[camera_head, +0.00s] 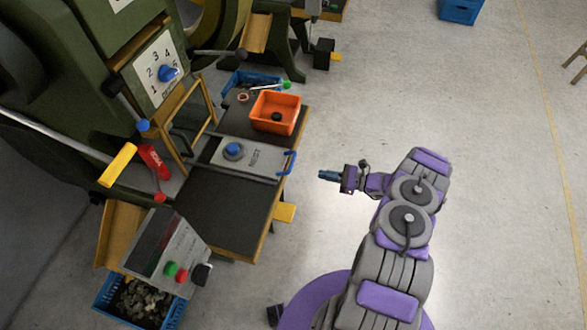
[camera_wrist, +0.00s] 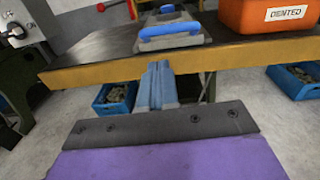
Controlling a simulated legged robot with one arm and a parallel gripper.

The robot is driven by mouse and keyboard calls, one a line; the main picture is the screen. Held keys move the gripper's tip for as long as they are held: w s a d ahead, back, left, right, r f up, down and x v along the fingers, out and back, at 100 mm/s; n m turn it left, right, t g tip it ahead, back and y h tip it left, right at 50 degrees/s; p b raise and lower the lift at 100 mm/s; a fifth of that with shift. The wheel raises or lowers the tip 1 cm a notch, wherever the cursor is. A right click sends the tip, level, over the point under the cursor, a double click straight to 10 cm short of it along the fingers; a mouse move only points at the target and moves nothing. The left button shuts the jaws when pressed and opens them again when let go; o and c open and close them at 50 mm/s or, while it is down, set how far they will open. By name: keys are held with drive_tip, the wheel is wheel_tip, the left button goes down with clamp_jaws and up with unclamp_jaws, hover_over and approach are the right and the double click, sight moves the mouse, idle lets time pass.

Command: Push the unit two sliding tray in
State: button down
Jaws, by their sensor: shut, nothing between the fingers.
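The sliding tray (camera_head: 268,165) is a grey plate marked NEST with a round blue-topped piece (camera_head: 233,149) on it. It lies on the dark bench top, its outer end at the bench's front edge. Its blue handle (camera_head: 291,162) is at that end and also shows in the wrist view (camera_wrist: 172,36), above and just beyond my fingers. My gripper (camera_head: 322,174) is shut and empty, off the bench edge to the right of the handle, with a gap between. In the wrist view my fingertips (camera_wrist: 157,68) are in front of the bench's yellow edge, below the handle.
An orange bin (camera_head: 277,112) labelled DENTED in the wrist view (camera_wrist: 275,18) stands beside the tray. A green press with a numbered dial (camera_head: 160,68) and a yellow-framed guard (camera_head: 191,112) stand behind it. A control box (camera_head: 165,255) is near the bench. Floor around my arm is clear.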

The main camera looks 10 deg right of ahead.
drive_tip(key=f, duration=0.1)
drive_tip(key=b, duration=0.3)
approach(283, 167)
drive_tip(key=shift+m+t, duration=0.3)
drive_tip(key=x, duration=0.6)
drive_tip(key=shift+s+a+f, duration=0.2)
drive_tip(key=shift+a+f, duration=0.05)
drive_tip(key=shift+a, duration=0.1)
drive_tip(key=shift+w, duration=0.15)
drive_tip(key=shift+w+d, duration=0.15)
drive_tip(key=shift+d, duration=0.2)
drive_tip(key=shift+w+a+r, duration=0.15)
drive_tip(key=shift+a, duration=0.8)
drive_tip(key=shift+p+x, duration=0.8)
drive_tip(key=shift+x, duration=0.9)
drive_tip(key=shift+w, duration=0.1)
